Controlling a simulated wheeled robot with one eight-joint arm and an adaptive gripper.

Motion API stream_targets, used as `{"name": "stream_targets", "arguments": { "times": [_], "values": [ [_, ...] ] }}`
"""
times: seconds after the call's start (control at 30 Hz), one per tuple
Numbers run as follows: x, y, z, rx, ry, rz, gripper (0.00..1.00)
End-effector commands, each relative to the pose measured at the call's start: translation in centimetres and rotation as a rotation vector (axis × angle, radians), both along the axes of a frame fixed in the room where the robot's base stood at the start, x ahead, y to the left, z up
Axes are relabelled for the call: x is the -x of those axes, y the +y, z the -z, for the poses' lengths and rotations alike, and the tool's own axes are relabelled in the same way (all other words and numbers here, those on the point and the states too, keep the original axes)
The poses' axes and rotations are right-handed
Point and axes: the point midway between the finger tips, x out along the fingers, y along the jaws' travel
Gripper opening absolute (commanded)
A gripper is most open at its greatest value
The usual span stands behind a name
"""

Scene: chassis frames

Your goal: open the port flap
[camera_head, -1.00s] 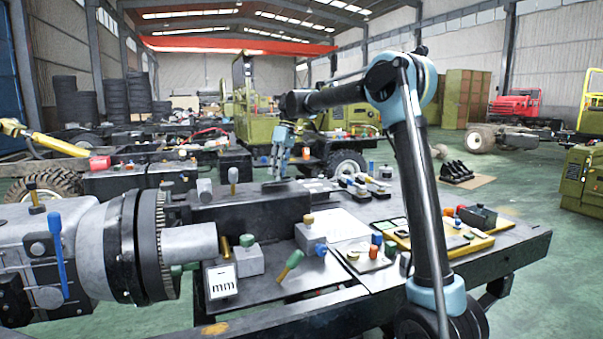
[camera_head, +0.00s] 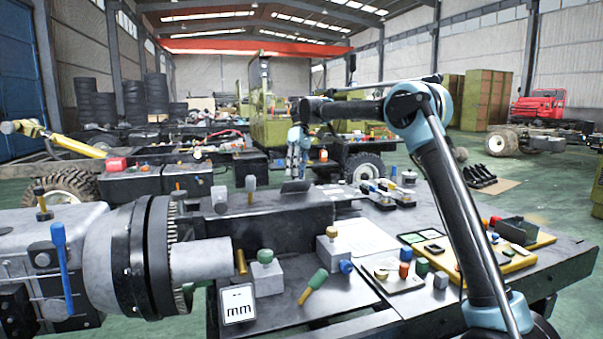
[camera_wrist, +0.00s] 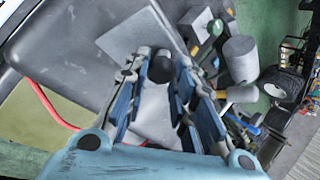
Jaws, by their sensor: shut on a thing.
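The port flap (camera_head: 296,187) is a small dark plate on top of the long black box (camera_head: 262,217); it looks tilted up from the box top. My gripper (camera_head: 297,173) is right above and at the flap, pointing down. In the wrist view the blue-padded fingers (camera_wrist: 163,72) are close together around a small dark, rounded piece, which seems to be the flap's knob. A lighter grey square plate (camera_wrist: 118,35) shows beyond the fingertips on the dark surface. The fingers partly hide the contact and the flap's exact angle.
Grey blocks with coloured knobs (camera_head: 266,277), a white "mm" card (camera_head: 237,304) and a yellow-edged tray (camera_head: 520,258) lie on the bench.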

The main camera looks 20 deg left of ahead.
Motion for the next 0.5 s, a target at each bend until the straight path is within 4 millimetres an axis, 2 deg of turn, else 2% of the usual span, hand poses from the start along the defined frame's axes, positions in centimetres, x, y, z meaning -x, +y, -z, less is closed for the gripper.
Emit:
{"name": "stream_targets", "arguments": {
  "times": [0.4,0.43,0.5],
  "values": [
    [-0.09,-0.03,0.08,0.001,0.0,0.004,0.0],
    [-0.09,-0.03,0.08,0.001,0.0,0.004,0.28],
    [-0.07,-0.03,0.07,0.001,0.0,0.004,0.44]
  ]
}}
